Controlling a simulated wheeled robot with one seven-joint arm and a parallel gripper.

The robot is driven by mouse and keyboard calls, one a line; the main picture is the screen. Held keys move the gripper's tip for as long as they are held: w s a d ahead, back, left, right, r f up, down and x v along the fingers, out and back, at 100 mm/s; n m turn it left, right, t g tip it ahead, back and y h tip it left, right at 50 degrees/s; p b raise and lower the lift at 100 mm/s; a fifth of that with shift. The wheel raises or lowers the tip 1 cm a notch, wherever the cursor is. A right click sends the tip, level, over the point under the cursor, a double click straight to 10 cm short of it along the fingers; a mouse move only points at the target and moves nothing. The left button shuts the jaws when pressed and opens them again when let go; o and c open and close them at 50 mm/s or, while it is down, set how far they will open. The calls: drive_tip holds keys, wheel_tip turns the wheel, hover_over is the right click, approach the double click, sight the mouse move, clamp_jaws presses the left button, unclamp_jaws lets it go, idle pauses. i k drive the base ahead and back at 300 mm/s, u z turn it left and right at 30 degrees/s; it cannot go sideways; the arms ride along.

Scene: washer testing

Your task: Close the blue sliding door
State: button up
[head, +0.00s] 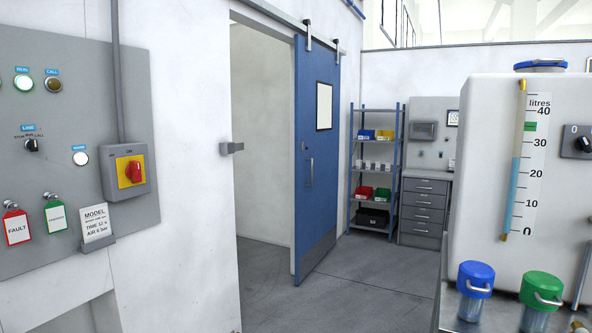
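The blue sliding door (315,175) hangs from a rail (290,19) by hangers at its top. It stands to the right of the doorway (262,130), and most of the opening to its left is clear. The door has a small framed panel (324,106), a vertical handle (309,172) near its left edge, and a grey plate along the bottom. A grey bracket (232,148) sits on the wall at the left side of the doorway. My gripper is not in view.
A control panel (133,100) with a red rotary switch (132,171) is on the left wall. A white tank (480,120) and jars with blue and green lids stand at right. Shelving (376,150) and drawers (424,205) are behind. The grey floor (350,290) before the door is clear.

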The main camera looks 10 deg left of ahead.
sight(317, 80)
drive_tip(key=z, duration=0.8)
drive_tip(key=i, duration=1.2)
drive_tip(key=u, duration=0.25)
